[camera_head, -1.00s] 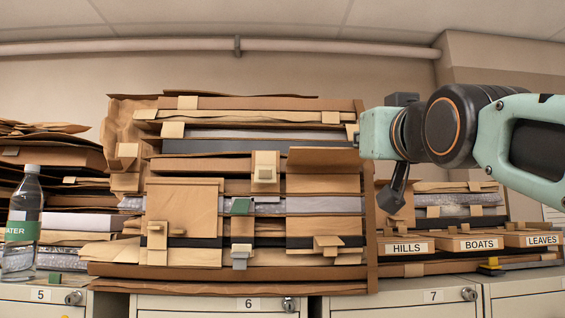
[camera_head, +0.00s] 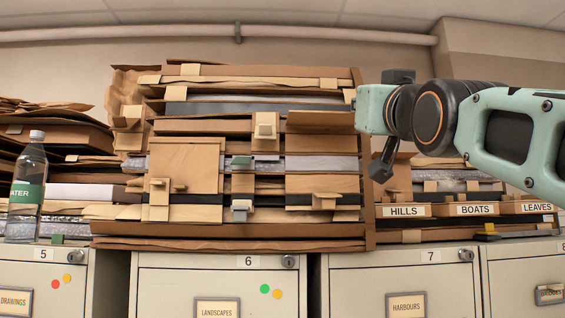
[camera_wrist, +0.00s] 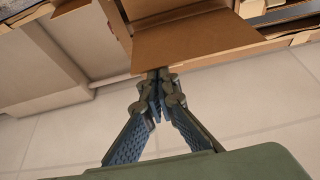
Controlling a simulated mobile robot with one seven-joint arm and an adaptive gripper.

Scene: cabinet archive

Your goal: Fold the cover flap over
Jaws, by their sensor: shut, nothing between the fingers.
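The cover flap (camera_head: 320,122) is a brown cardboard panel standing out at the right of the big stack of folders, above a tan folder with a clasp. In the wrist view the flap (camera_wrist: 195,45) fills the upper middle as a flat brown panel. My gripper (camera_wrist: 158,74) is shut and empty, its fingertips at the flap's lower left edge in that view. I cannot tell whether they touch it. In the head view my wrist is just right of the flap, and the fingertips cannot be made out.
The stack (camera_head: 160,231) rests on beige filing cabinets (camera_head: 300,262). A water bottle (camera_head: 28,192) stands at the left. Boxes labelled HILLS (camera_head: 404,211), BOATS (camera_head: 475,210) and LEAVES (camera_head: 537,208) lie at the right below my arm. Several clasps jut from the stack's front.

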